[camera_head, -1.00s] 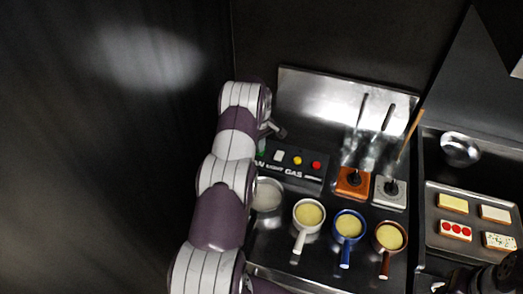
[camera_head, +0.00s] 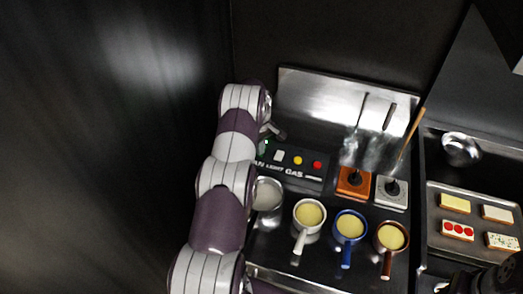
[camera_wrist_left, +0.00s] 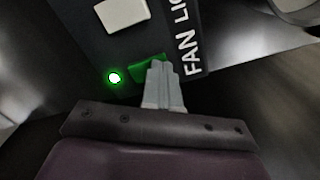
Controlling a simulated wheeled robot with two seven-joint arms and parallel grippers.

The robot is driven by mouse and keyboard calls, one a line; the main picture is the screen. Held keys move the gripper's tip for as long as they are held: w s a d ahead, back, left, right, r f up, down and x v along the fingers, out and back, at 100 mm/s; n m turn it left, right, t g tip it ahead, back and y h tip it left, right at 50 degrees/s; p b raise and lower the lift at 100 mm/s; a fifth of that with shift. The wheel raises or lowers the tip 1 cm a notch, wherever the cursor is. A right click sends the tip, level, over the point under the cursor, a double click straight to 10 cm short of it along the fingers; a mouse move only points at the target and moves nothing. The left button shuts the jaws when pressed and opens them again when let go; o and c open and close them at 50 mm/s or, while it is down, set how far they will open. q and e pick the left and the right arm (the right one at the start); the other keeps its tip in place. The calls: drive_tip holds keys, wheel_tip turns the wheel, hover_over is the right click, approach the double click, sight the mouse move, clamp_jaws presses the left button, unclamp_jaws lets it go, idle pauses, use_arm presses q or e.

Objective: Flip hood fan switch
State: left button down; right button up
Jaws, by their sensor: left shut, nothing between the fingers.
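The green fan switch (camera_wrist_left: 148,70) is on the dark control panel, beside the letters FAN. A small round green lamp (camera_wrist_left: 114,78) next to it glows. My left gripper (camera_wrist_left: 158,68) is shut and empty, its fingertips at the switch and covering part of it. Whether they press on it cannot be told. In the head view my left gripper (camera_head: 279,132) is at the left end of the panel (camera_head: 300,180), and the green switch (camera_head: 262,147) is partly hidden there. A dark part of my right arm shows at the lower right; its fingers cannot be made out.
White, yellow and red buttons sit along the panel right of the switch. Below stand an empty grey pan (camera_head: 268,194) and white (camera_head: 300,243), blue (camera_head: 346,258) and brown (camera_head: 386,268) pans of yellow food. A tray (camera_head: 434,222) of toasts lies at the right.

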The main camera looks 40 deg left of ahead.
use_arm(q)
drive_tip(key=shift+s+f, duration=0.1)
wheel_tip(320, 180, up, 2)
drive_tip(key=shift+r+p, duration=0.25)
drive_tip(key=shift+p, duration=0.5)
wheel_tip(320, 180, up, 4)
drive_tip(key=shift+f+p, duration=0.1)
drive_tip(key=shift+p, duration=0.75)
drive_tip(key=shift+r, duration=0.3)
